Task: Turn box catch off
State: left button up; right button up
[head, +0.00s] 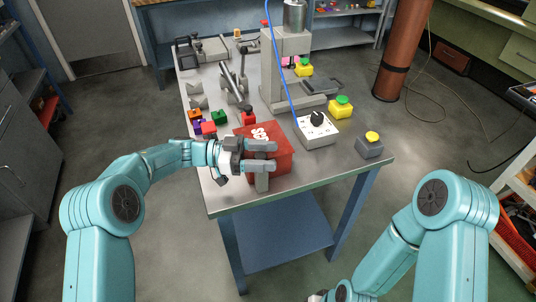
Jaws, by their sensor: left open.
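A red box (283,163) with a white marking on its lid sits near the front edge of the cart top (232,200). Its lid looks closed. My left gripper (262,163) is open at the box's front left, its fingers overlapping the front of the box in the picture. I cannot tell whether they touch it. The catch cannot be made out; the fingers cover part of the box front. My right arm reaches down to the bottom edge, and its gripper is out of view.
A white box with a black knob (317,119) and a grey box with a yellow button (371,139) stand right of the red box. Several coloured blocks (208,128) lie behind left. A grey press (290,75) with a blue cable stands behind.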

pick_arm(q)
jog(key=w+a+b, duration=0.1)
jog(key=a+b, duration=0.1)
jog(key=a, duration=1.3)
jog(key=shift+w+a+r, duration=0.15)
jog(key=shift+a, duration=0.05)
jog(key=shift+a, duration=0.1)
